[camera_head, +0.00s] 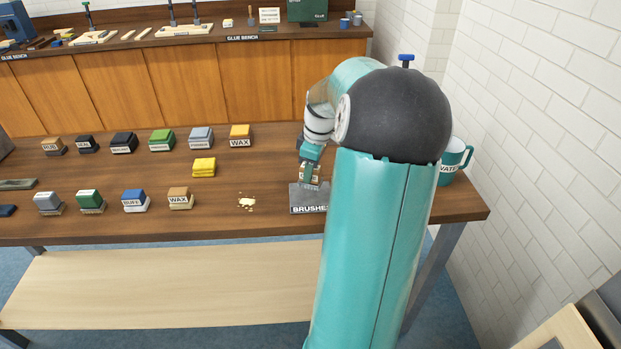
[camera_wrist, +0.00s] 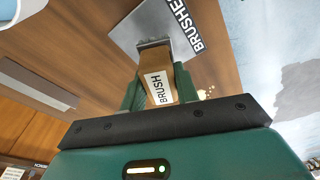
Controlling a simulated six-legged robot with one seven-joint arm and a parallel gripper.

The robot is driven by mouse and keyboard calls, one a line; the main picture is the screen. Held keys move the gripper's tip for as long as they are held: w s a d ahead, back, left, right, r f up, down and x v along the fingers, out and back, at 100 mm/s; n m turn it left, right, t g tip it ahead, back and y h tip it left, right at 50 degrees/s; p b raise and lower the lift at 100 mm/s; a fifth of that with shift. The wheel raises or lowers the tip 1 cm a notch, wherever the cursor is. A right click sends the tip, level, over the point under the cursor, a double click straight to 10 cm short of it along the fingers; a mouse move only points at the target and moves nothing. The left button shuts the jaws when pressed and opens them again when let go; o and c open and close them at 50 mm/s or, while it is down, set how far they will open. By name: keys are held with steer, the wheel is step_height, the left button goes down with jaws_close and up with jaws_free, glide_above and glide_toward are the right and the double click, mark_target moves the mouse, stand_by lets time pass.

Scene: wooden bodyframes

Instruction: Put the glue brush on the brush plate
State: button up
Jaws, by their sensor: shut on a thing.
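The glue brush (camera_wrist: 158,72) has a wooden handle with a white label reading BRUSH and a dark bristle end. My gripper (camera_wrist: 160,88) is shut on its handle, a green finger on each side. The grey brush plate (camera_wrist: 126,38), lettered BRUSHES, lies beyond the bristle end in the wrist view. In the head view the plate (camera_head: 303,196) lies near the table's front edge, and my gripper (camera_head: 309,172) points down over it. My arm hides part of the plate and most of the brush there. I cannot tell whether the brush touches the plate.
Two rows of coloured blocks, with a yellow one (camera_head: 204,167) between them, stand on the wooden table (camera_head: 250,180) to the left. A teal water mug (camera_head: 454,161) stands at the right end. The glue bench (camera_head: 215,48) is behind.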

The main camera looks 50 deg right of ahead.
steer(key=shift+w+d+f, duration=0.15)
steer(key=shift+f, duration=0.1)
steer(key=shift+d+f, duration=0.1)
steer(key=shift+f, duration=1.5)
steer(key=shift+f, duration=0.15)
steer(key=o, duration=0.9)
